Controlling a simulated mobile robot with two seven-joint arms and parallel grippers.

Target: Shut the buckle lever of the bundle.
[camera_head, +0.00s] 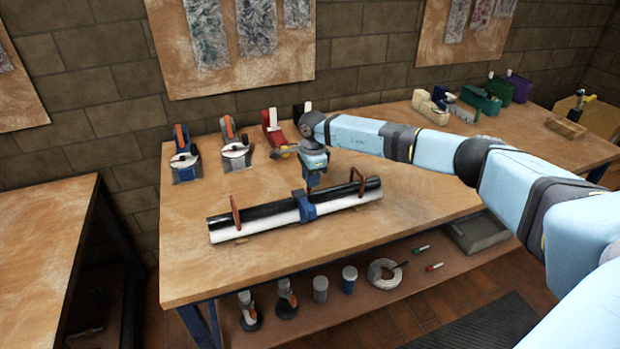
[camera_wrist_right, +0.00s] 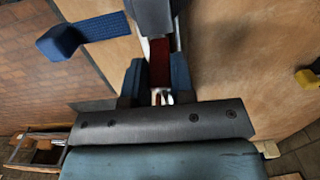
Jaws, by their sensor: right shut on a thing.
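The bundle (camera_head: 232,224) is a black tube and a white tube lying side by side on the table. A blue strap with its buckle (camera_head: 304,207) goes around its middle. In the right wrist view, the ribbed blue strap (camera_wrist_right: 85,33) shows at upper left. My right gripper (camera_head: 312,183) is just above the buckle. In its wrist view, the two blue fingers (camera_wrist_right: 157,80) are shut on the red buckle lever (camera_wrist_right: 160,60), which stands up from the bundle. The lever's lower end is hard to make out. My left gripper is not in view.
Red-brown brackets (camera_head: 235,214) stand at both ends of the bundle on the wooden table (camera_head: 200,268). Several tools, including an orange-handled one (camera_head: 181,150), stand along the back. Green cases (camera_head: 480,100) are at the back right. The table's front left is clear.

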